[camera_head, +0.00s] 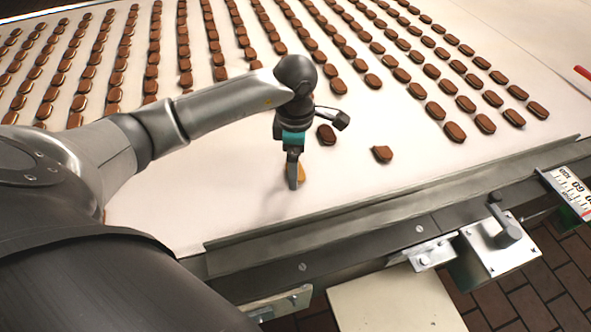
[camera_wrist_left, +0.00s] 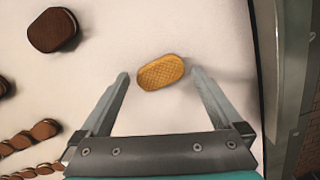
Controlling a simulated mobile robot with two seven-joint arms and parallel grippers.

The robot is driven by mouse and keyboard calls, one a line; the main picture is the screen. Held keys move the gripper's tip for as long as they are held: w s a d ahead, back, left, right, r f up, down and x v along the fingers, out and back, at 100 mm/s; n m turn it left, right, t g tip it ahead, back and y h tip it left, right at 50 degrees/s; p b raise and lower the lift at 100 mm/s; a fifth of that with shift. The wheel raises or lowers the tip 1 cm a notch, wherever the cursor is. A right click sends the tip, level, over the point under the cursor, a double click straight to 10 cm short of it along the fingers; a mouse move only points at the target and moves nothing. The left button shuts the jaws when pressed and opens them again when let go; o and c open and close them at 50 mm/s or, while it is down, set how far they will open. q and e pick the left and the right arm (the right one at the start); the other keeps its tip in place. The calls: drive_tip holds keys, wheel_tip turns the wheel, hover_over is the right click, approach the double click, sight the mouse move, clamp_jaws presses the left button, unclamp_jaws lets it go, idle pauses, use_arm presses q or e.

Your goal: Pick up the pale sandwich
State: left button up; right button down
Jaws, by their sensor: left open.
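The pale sandwich (camera_wrist_left: 161,72) is a golden, waffle-patterned oval on the white belt. In the left wrist view it lies between the tips of my left gripper (camera_wrist_left: 158,74), whose two fingers stand apart on either side of it. The pale sandwich (camera_head: 301,173) shows there only in part, behind the finger. My right gripper is not in view.
Two dark sandwiches lie loose nearby, one just behind my gripper (camera_head: 326,134) and one to its right (camera_head: 382,154). Rows of dark sandwiches cover the far belt (camera_head: 230,210). A metal rail (camera_head: 400,205) runs along the front edge. The belt left of my gripper is clear.

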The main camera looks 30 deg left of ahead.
use_arm(q)
drive_tip(key=shift+f, duration=0.3)
drive_tip(key=c, duration=1.2)
drive_tip(key=shift+r, duration=0.15)
drive_tip(key=shift+c, duration=0.2)
